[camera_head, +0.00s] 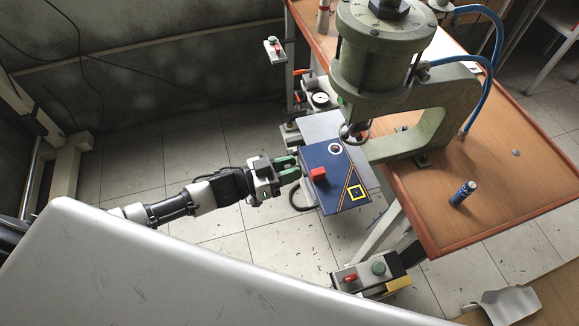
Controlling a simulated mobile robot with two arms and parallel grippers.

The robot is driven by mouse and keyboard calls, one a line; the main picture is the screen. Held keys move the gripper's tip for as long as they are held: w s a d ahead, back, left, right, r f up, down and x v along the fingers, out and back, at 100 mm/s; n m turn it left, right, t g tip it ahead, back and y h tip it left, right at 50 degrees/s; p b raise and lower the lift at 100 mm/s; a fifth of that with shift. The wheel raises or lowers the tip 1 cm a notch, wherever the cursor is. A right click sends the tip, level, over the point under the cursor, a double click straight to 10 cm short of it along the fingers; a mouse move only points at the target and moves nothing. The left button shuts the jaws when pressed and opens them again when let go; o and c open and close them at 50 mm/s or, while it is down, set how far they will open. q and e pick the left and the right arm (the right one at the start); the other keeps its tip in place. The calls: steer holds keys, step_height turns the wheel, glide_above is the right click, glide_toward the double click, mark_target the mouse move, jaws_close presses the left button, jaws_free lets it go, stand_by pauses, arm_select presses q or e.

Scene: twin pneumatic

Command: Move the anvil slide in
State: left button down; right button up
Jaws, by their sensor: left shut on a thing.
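The anvil slide (335,190) looks like a dark blue plate with a red block, a pale ring near its far end and a yellow square outline near its front right corner. It sticks out to the left of the press, over the floor side of the table. My left gripper (297,169), with green fingertips, is at the plate's left edge, beside the red block, and is shut on the slide. The exact part between the fingertips is too small to tell. My right gripper is not in view.
The green press (385,50) stands on the wooden table (500,165), with blue hoses behind it. Button boxes show at the upper left (274,49) and below the slide (370,275). A large pale panel fills the lower left.

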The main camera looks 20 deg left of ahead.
arm_select(q)
steer(key=x, duration=0.4)
steer(key=shift+d+b, duration=0.1)
steer(key=shift+b, duration=0.25)
steer(key=c, duration=0.9)
jaws_free()
steer(key=shift+o, duration=0.2)
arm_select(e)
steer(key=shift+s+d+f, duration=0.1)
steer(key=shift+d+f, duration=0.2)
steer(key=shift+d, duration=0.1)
arm_select(q)
steer(key=shift+d, duration=0.1)
steer(key=shift+s, duration=0.1)
